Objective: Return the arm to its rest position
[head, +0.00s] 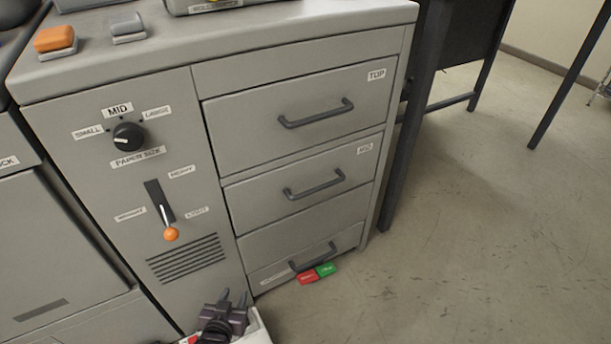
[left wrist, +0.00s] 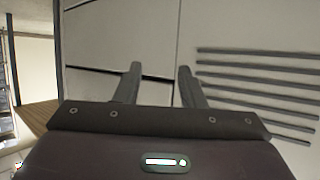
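My left gripper (head: 235,299) shows at the bottom of the head view, low in front of the grey cabinet (head: 218,78). Its two fingers stand apart with nothing between them. In the left wrist view the gripper (left wrist: 159,72) is also open and empty, facing a pale panel, with the vent slots (left wrist: 255,85) to the right. It appears apart from the cabinet. My right gripper is not in view.
The cabinet has a top drawer (head: 240,130), a middle drawer (head: 247,201) and a bottom drawer (head: 265,275). A red tag (head: 308,279) and a green tag (head: 326,269) are by the bottom handle. A dial (head: 128,136) and orange-tipped lever (head: 171,233) are on the left.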

